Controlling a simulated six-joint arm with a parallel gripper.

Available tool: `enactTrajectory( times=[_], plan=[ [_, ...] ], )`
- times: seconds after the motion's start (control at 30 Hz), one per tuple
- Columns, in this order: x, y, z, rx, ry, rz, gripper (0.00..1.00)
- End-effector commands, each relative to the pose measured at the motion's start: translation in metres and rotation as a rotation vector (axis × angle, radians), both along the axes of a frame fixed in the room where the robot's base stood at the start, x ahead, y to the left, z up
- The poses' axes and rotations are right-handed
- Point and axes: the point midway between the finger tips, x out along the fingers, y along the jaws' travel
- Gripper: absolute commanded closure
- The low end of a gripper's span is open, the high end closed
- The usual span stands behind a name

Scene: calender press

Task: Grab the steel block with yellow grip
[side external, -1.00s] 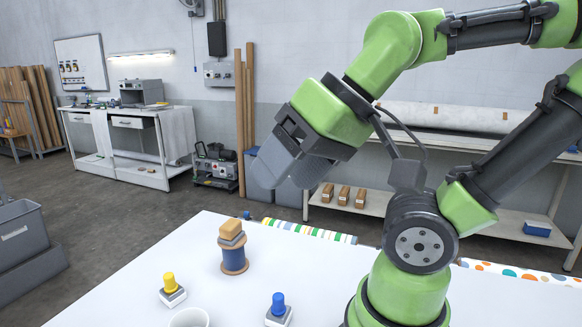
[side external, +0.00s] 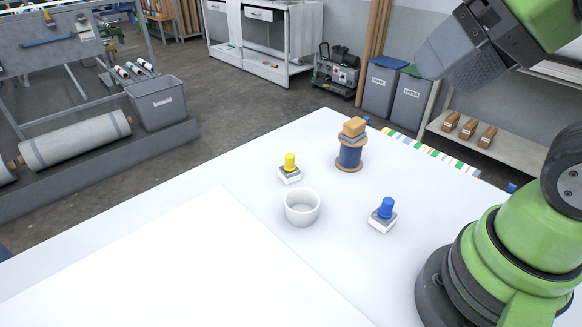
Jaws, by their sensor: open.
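The steel block with yellow grip (side external: 290,175) stands upright on the white table, a pale block with a yellow knob on top. A similar block with a blue grip (side external: 383,217) stands to its right and nearer. My gripper (side external: 440,72) is high at the upper right, well apart from both blocks. It is open, with nothing seen between its grey fingers, though their tips partly overlap in this view.
A white cup (side external: 302,208) stands just in front of the yellow-grip block. A blue spool (side external: 350,156) with a grey piece and a tan block (side external: 354,127) on top stands behind, to the right. The white table (side external: 150,260) is clear at the left front.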

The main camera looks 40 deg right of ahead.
Motion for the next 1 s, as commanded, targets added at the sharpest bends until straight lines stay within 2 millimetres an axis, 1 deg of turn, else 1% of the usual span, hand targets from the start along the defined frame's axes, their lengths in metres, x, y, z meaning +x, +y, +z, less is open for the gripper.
enactTrajectory(
  times=[0.47, 0.5, 0.57, 0.87, 0.97, 1.0],
  plan=[
    [0.000, 0.000, 0.000, 0.000, 0.000, 0.000, 0.36],
    [0.000, 0.000, 0.000, 0.000, 0.000, 0.000, 0.31],
    [0.000, 0.000, 0.000, 0.000, 0.000, 0.000, 0.18],
    [0.002, 0.000, 0.001, -0.004, 0.003, 0.005, 0.18],
    [0.012, -0.001, 0.004, -0.029, 0.020, 0.031, 0.18],
    [0.019, -0.001, 0.006, -0.046, 0.034, 0.051, 0.18]
  ],
)
